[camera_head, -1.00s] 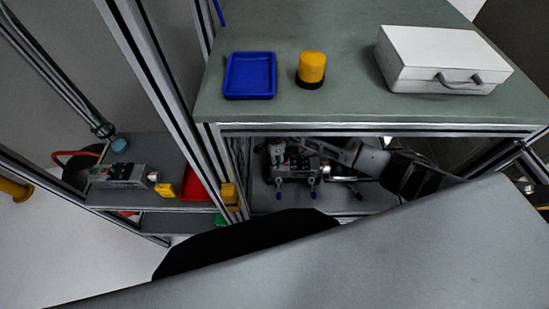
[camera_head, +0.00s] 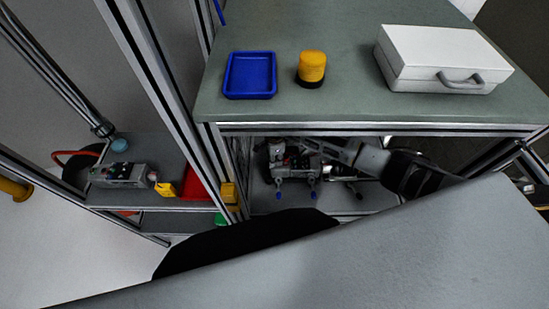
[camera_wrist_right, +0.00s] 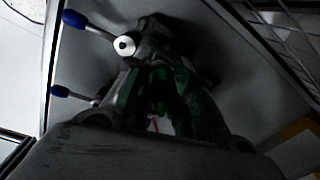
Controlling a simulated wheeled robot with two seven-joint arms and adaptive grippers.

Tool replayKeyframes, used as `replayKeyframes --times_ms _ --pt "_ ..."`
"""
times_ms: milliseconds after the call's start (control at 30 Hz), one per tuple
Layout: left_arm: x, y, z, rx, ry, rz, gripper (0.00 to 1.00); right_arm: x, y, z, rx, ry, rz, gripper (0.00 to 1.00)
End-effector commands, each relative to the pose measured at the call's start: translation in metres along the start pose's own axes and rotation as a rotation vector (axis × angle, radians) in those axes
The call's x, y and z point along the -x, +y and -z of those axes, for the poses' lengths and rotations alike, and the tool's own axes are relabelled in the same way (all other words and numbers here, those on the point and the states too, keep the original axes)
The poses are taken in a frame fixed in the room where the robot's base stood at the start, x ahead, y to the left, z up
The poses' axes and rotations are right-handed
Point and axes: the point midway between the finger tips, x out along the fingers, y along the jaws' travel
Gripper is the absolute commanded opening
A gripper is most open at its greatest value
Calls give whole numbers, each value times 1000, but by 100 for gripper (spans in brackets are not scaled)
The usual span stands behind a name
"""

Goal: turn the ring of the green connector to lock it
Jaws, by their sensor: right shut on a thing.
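The servo unit (camera_head: 292,166) is a dark and silver assembly with blue-tipped levers on the shelf under the grey-green tabletop. My right gripper (camera_head: 308,147) reaches in from the right and is at this unit. In the right wrist view, the green connector (camera_wrist_right: 190,95) is dark and lies between the fingers of my right gripper (camera_wrist_right: 165,125), which is shut on it. The palm hides its lower part, and the ring's turn angle cannot be made out. The connector cannot be told apart in the head view. My left gripper is not in view.
The tabletop (camera_head: 350,110) above carries a blue tray (camera_head: 250,75), a yellow-topped cylinder (camera_head: 312,67) and a white case (camera_head: 443,58). Frame posts (camera_head: 165,95) bound the shelf's left side. A lower left shelf holds a grey device (camera_head: 118,174) and a red bin (camera_head: 193,184).

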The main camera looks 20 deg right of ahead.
Motion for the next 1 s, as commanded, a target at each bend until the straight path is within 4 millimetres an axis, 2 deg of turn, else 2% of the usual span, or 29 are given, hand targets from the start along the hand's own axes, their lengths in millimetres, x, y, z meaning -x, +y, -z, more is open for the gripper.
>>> replayKeyframes --times_ms 367,1000 --pt "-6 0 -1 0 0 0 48 0 -1 0 -154 1 2 0" --pt "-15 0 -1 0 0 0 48 0 -1 0 -546 0 1 0"
